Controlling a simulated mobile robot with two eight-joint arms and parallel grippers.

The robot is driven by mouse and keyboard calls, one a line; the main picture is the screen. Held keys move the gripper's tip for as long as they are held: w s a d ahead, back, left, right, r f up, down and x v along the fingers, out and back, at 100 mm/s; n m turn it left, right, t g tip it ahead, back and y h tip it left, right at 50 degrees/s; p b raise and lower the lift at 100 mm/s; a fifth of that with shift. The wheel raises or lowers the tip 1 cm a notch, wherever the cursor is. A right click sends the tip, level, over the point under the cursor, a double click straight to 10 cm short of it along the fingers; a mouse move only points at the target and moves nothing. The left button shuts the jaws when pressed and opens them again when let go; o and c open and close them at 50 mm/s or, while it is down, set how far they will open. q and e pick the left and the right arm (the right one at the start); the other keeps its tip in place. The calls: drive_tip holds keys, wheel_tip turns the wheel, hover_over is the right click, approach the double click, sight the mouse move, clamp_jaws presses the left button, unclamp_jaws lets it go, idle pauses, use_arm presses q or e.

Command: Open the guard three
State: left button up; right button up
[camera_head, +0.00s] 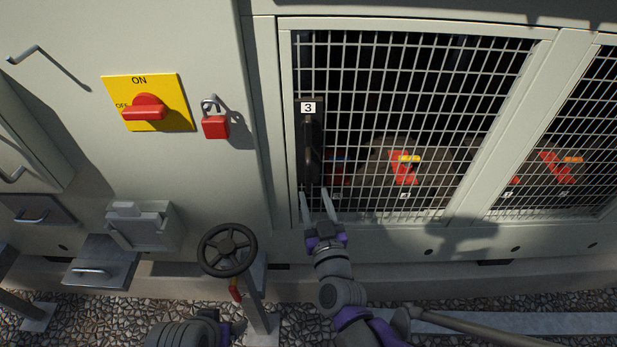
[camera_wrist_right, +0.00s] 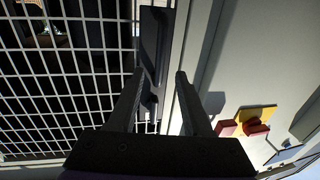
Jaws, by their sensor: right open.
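Guard three is a mesh door in a pale frame (camera_head: 285,120), closed flush against the cabinet, with a white label "3" (camera_head: 308,108) at its upper left. A dark upright handle (camera_head: 310,150) sits below the label on its left edge; it also shows in the right wrist view (camera_wrist_right: 152,50). My right gripper (camera_head: 315,191) is open and empty, with its fingertips near the handle's lower end. In the right wrist view the handle appears between the two fingers (camera_wrist_right: 160,74), closer to the left one. Contact cannot be told. My left arm shows at the bottom, without its fingers.
A red switch (camera_head: 144,107) on a yellow plate and a red padlock (camera_head: 215,125) are on the panel to the left. A black handwheel (camera_head: 228,250) stands left of my right arm. Another mesh guard (camera_head: 580,130) is at the right. Gravel lies below.

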sight(309, 179)
drive_tip(key=w, duration=0.2)
drive_tip(key=w+a, duration=0.1)
drive_tip(key=w, duration=0.4)
drive_tip(key=shift+w+a+b, duration=0.25)
drive_tip(key=shift+b, duration=0.15)
clamp_jaws()
idle(0.9)
